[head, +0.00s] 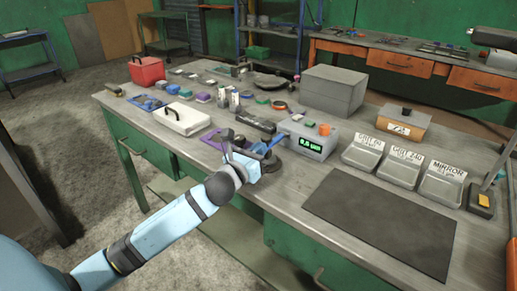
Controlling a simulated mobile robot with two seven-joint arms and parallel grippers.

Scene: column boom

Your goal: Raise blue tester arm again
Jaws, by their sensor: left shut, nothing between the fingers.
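The tester is a grey box (308,138) with a green digital readout, standing near the middle of the bench. A blue tester arm (276,142) shows just left of the box, slanting low over a dark round base (271,163). My left gripper (240,146) is shut and empty at the bench's front edge, to the left of the blue arm. It partly covers this area, and I cannot tell whether it touches the arm. My right gripper is not in view.
Three labelled trays (408,168) and a bare dark mat (383,222) lie to the right. A grey block (333,90) stands behind the tester. Small parts crowd the bench's middle.

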